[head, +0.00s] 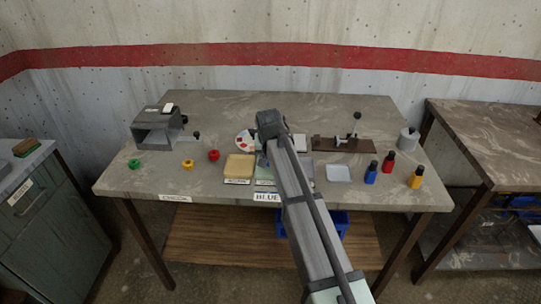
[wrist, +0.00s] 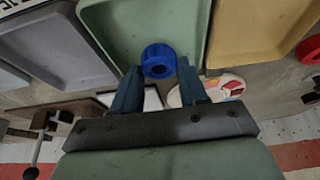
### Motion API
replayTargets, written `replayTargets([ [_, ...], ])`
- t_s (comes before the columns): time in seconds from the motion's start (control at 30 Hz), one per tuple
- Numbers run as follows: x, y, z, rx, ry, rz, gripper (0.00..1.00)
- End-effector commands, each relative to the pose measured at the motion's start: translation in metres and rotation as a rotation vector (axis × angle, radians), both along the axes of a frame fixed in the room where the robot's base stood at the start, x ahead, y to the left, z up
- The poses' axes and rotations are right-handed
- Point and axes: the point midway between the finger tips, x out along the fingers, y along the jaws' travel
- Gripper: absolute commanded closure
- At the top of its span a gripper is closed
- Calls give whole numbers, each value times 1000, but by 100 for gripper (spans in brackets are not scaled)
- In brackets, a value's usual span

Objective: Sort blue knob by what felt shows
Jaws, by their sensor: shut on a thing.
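My gripper (wrist: 157,80) is shut on the blue knob (wrist: 158,60), a ring with a dark hole, held between its fingertips. In the wrist view the knob shows against the green tray (wrist: 112,20); I cannot tell its height above it. In the head view my arm hides the knob and part of the green tray. The yellow tray (head: 239,166) stands left of the green one; it also shows in the wrist view (wrist: 255,35). A grey tray (wrist: 60,45) is on the green tray's other side. No felt can be made out for certain.
A BLUE label (head: 266,197) is on the table's front edge. Green (head: 135,163), yellow (head: 188,164) and red (head: 214,155) knobs lie at left. A grey box (head: 155,137), spotted disc (head: 243,140), lever fixture (head: 345,144), white dish (head: 338,173) and blue bottle (head: 371,174) surround the trays.

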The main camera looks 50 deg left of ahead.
Motion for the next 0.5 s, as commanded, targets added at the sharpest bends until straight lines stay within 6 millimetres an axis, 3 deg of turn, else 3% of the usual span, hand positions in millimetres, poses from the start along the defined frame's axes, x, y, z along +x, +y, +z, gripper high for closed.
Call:
replayTargets([
  [0.23,0,0,-3,0,0,0,100],
  [0.27,0,0,-2,0,0,0,55],
  [0.5,0,0,-2,0,0,0,32],
])
